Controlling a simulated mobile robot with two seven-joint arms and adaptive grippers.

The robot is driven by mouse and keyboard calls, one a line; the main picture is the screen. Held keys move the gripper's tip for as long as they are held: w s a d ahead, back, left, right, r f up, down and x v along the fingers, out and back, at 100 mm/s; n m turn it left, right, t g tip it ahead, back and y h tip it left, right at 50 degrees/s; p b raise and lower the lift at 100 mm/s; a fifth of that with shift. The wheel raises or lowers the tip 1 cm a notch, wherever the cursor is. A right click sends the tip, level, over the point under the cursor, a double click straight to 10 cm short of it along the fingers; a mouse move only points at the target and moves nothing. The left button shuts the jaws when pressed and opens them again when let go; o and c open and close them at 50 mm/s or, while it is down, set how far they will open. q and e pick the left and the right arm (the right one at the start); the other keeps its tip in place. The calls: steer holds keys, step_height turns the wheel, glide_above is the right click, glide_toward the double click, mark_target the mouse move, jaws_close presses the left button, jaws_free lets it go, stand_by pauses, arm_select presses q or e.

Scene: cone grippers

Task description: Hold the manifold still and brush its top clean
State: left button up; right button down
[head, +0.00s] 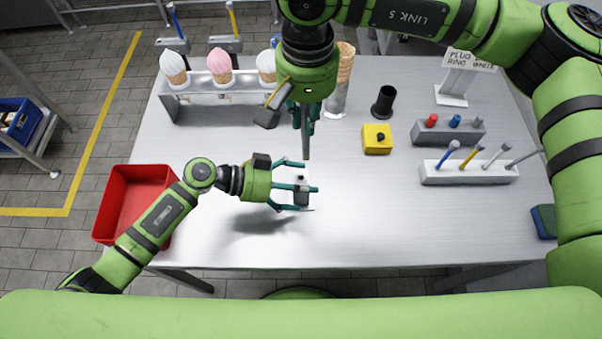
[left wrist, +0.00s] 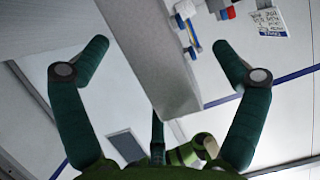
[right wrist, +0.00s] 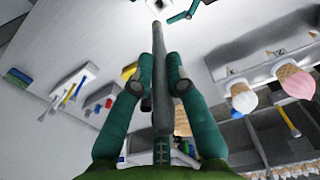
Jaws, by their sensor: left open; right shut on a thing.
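The manifold (head: 307,207) is a small pale block on the table, mostly hidden by my left gripper (head: 303,189). My left gripper is open, with its fingers spread around the block. In the left wrist view the pale block (left wrist: 150,50) stands between the two fingers, with gaps at both sides. My right gripper (head: 304,112) is shut on the brush (head: 306,145), a grey rod pointing down towards the manifold. In the right wrist view the rod (right wrist: 160,75) runs between the fingers to a pale top with a dark hole (right wrist: 155,7). I cannot tell whether they touch.
A red bin (head: 125,205) is at the left. An ice-cream cone rack (head: 205,105) stands at the back. A yellow button box (head: 377,147), a black cup (head: 383,102), a grey holder (head: 430,137) and a white tool holder (head: 470,174) are at the right. The front table is clear.

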arm_select(q)
steer(key=shift+o, duration=0.4)
steer(key=shift+a, duration=0.1)
steer(key=shift+a+r, duration=0.15)
steer(key=shift+a, duration=0.2)
steer(key=v, duration=1.1)
